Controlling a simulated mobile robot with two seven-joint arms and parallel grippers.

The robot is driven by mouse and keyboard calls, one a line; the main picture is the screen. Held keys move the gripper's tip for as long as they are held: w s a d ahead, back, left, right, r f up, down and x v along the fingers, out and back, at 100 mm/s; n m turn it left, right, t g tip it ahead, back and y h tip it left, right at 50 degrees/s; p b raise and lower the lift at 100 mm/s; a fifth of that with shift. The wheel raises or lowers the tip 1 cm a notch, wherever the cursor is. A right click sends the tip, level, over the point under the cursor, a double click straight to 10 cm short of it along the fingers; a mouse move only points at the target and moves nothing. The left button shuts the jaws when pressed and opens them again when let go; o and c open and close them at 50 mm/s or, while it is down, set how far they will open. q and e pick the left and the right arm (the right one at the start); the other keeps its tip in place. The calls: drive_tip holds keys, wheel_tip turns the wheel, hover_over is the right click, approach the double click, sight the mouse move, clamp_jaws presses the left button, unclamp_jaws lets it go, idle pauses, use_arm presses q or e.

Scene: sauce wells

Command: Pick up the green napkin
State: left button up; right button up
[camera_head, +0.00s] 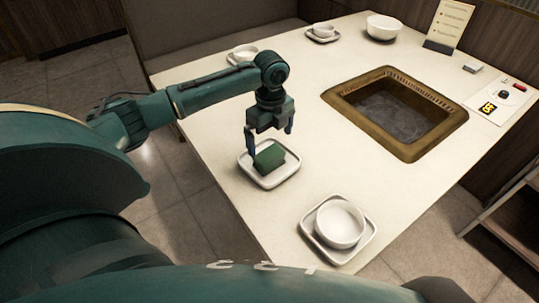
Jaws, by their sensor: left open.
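The green napkin (269,157) is a small dark green block-like fold. It lies on a white square plate (287,174) near the left edge of the white table. My left gripper (268,143) is open and points down just above the napkin. One finger shows at the napkin's left side and the other at its upper right. I cannot tell whether the fingers touch it. My right gripper is not in view.
A white bowl (340,223) on a square plate stands at the table's near corner. A brown-framed sunken grill (398,108) is right of the gripper. Cups on plates (323,31), a large bowl (383,27) and a menu stand (449,22) are at the back.

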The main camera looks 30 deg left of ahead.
sight(271, 155)
use_arm(q)
drive_tip(key=shift+w+f, duration=0.15)
drive_tip(key=shift+f, duration=2.85)
drive_tip(key=shift+c, duration=0.6)
drive_tip(key=c, duration=0.9)
drive_tip(key=shift+r, duration=5.05)
